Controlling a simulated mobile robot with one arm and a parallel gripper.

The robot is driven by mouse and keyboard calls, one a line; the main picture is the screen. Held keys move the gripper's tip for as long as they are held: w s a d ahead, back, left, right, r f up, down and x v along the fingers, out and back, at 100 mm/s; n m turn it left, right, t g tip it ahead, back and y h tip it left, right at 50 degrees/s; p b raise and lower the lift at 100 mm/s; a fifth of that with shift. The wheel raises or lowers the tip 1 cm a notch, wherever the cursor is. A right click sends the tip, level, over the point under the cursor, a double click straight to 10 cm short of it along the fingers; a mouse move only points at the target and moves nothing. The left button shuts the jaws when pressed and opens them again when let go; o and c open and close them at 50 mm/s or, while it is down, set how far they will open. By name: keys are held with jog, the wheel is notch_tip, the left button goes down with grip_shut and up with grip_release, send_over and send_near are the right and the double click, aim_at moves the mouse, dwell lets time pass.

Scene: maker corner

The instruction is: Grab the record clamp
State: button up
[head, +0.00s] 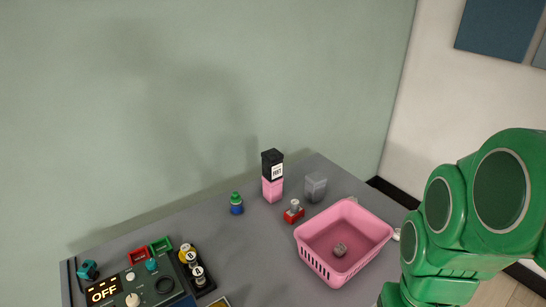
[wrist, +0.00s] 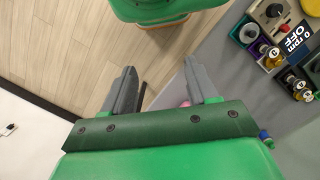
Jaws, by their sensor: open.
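No thing is clearly marked as the record clamp. In the head view my green arm is at the right and the fingers are out of sight.
The grey table (head: 255,250) holds a control box (head: 150,285) reading OFF, red (head: 138,257) and green (head: 161,245) trays, a green-blue bottle (head: 236,204), a pink-black container (head: 272,178) and a grey block (head: 315,187). The table's middle is clear. A wall stands behind.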

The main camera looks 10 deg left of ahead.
jog(key=w+a+f+m+g+y, duration=0.2)
jog(key=w+a+f+y, duration=0.3)
jog(key=a, duration=0.5)
jog(key=w+a+f+m+g+y, duration=0.2)
jog(key=w+a+f, duration=0.3)
jog(key=w+a, duration=0.45)
jog(key=m+g+y, duration=0.1)
jog(key=m+y, duration=0.3)
jog(key=m, duration=0.3)
send_near(218, 307)
jog(key=shift+s+d+r, duration=0.2)
jog(key=shift+w+a+f+m+y, duration=0.15)
jog(key=shift+f+m+y, duration=0.2)
jog(key=shift+f, duration=0.2)
jog(key=shift+a+f, duration=0.25)
jog(key=shift+s+r+x, duration=0.1)
jog(key=shift+x, duration=1.7)
jog(key=shift+s+r+x, duration=0.1)
jog(key=shift+x, duration=1.7)
